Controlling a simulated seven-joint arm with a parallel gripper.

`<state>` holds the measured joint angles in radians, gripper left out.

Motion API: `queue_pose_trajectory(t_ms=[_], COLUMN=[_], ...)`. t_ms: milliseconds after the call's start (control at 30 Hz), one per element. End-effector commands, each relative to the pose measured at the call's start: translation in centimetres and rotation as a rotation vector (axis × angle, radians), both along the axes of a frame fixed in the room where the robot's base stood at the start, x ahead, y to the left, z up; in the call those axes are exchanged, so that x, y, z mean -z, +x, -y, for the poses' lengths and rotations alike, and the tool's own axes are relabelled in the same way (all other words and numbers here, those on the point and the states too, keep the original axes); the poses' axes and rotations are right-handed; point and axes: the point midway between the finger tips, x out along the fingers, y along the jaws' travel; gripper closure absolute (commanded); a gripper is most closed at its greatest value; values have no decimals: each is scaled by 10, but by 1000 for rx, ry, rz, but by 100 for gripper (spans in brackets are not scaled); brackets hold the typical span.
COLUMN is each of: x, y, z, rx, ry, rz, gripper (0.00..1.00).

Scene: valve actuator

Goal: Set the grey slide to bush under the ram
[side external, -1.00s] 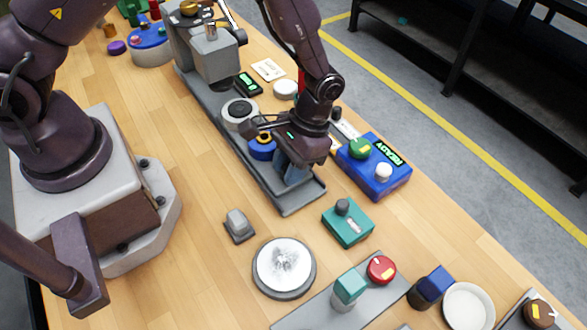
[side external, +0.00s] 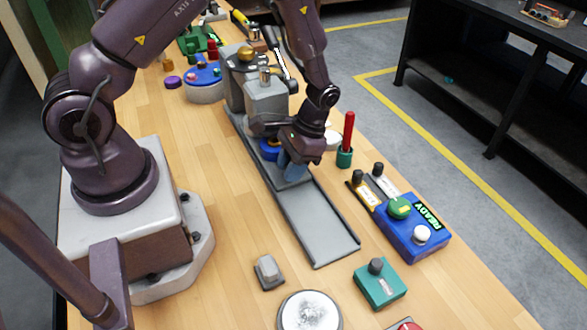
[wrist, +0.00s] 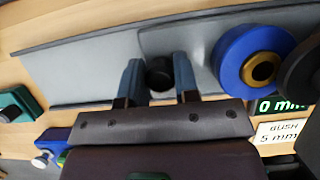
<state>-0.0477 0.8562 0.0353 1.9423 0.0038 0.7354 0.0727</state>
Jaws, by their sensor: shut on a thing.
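The grey slide is a flat plate in the wrist view (wrist: 200,38), lying in a long grey rail (side external: 318,222). A black knob (wrist: 160,74) stands on the slide. My gripper (wrist: 159,82) is shut on the knob, one bluish finger on each side. In the side view my gripper (side external: 291,170) is low over the rail, just in front of the ram housing (side external: 267,100). The bush, a blue ring with a brass centre (wrist: 256,66), sits on the slide beside the knob, towards the ram. In the side view it is partly hidden by my gripper. The ram's lower end is hidden there.
The near part of the rail is empty. To its right are a blue READY box (side external: 412,238), a teal box (side external: 380,284) and a green holder with a red handle (side external: 346,140). A small grey block (side external: 268,271) lies left of the rail. A display (wrist: 282,105) reads 0 mm.

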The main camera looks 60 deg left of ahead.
Motion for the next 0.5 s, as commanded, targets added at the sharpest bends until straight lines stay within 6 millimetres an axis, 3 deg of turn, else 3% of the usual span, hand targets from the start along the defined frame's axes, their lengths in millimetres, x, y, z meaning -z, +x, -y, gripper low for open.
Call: queue_pose_trajectory(t_ms=[133,167,267,500], x=[-1,-1,-1,0], y=[1,1,1,0], z=[0,0,0,1], rx=[0,0,0,0], ry=[0,0,0,0], rz=[-1,-1,0,0], gripper=[100,66,45,45])
